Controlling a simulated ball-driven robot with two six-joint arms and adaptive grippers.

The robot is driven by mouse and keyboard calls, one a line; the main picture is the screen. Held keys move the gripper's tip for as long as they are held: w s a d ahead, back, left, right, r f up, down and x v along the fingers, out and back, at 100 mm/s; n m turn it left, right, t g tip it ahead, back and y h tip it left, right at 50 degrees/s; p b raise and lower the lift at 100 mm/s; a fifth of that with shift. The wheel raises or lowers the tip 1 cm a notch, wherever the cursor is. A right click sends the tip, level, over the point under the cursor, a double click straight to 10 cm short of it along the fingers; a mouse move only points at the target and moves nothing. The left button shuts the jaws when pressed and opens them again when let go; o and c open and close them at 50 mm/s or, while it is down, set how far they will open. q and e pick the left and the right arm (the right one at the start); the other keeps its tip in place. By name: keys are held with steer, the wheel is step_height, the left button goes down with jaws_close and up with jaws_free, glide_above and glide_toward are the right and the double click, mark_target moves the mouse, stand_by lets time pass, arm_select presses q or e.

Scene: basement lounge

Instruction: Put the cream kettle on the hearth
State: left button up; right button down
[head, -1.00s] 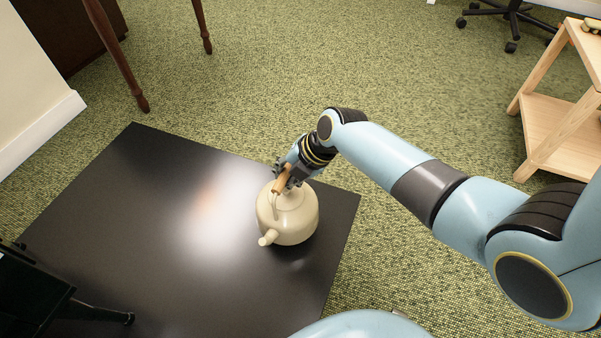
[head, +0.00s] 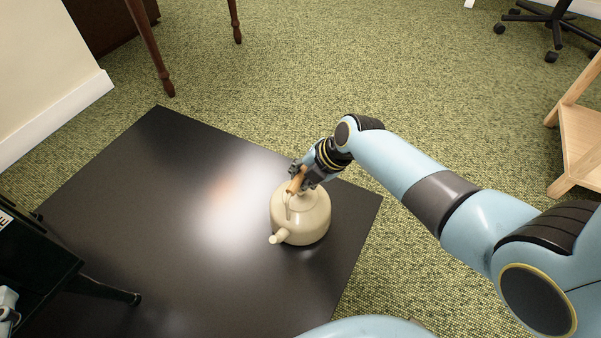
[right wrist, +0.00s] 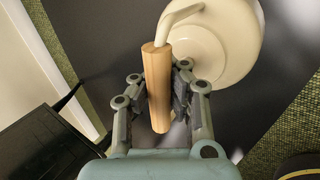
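The cream kettle (head: 303,222) is upright over the right part of the black hearth plate (head: 120,200), its spout toward the lower left. I cannot tell for sure whether its base touches the plate or hangs just above it. My right gripper (head: 299,180) is shut on the kettle's wooden handle, from above and behind. In the right wrist view, the fingers (right wrist: 160,98) sit on both sides of the wooden handle (right wrist: 157,85), and the kettle body (right wrist: 215,40) shows beyond it, partly cut off.
A dark stove-like body (head: 35,265) with a leg stands on the plate's left side. Dark wooden table legs (head: 150,50) stand behind. A wooden shelf unit (head: 580,140) and a wheeled chair base (head: 548,20) are at the right. Plate left of the kettle is bare.

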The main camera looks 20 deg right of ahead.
steer(key=shift+w+f, duration=0.1)
steer(key=shift+w, duration=0.05)
arm_select(q)
steer(key=r, duration=0.1)
steer(key=w+r+t, duration=0.1)
steer(key=shift+d+r, duration=0.3)
steer(key=shift+w+r, duration=0.15)
steer(key=shift+r, duration=0.1)
arm_select(e)
steer(key=shift+f, duration=0.1)
steer(key=c, duration=1.9)
jaws_free()
steer(key=shift+f, duration=0.1)
steer(key=shift+c, duration=0.2)
steer(key=o, duration=0.5)
steer(key=shift+c, duration=0.2)
arm_select(q)
steer(key=shift+w+r+t, duration=0.1)
steer(key=shift+r+t, duration=0.15)
steer(key=shift+t, duration=0.05)
